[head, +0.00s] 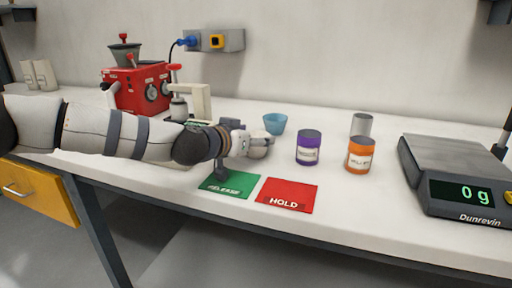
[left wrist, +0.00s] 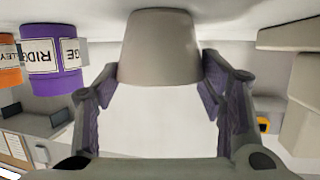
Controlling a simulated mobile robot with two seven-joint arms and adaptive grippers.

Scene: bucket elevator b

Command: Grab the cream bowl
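The cream bowl (head: 260,146) stands on the white bench, partly hidden behind my left gripper (head: 236,156). In the left wrist view the bowl (left wrist: 160,48) is large and tapered, at the top middle. My left gripper (left wrist: 160,75) has its fingers spread, one on each side of the bowl. The fingertips reach the bowl's sides closely; I cannot tell whether they touch it. My right gripper is not in view.
A blue bowl (head: 275,124) is just behind. A purple jar (head: 308,147), an orange jar (head: 360,155) and a grey cylinder (head: 361,125) stand to the right. Green (head: 230,184) and red (head: 287,195) mats lie in front. A scale (head: 455,175) is far right, a red machine (head: 140,87) left.

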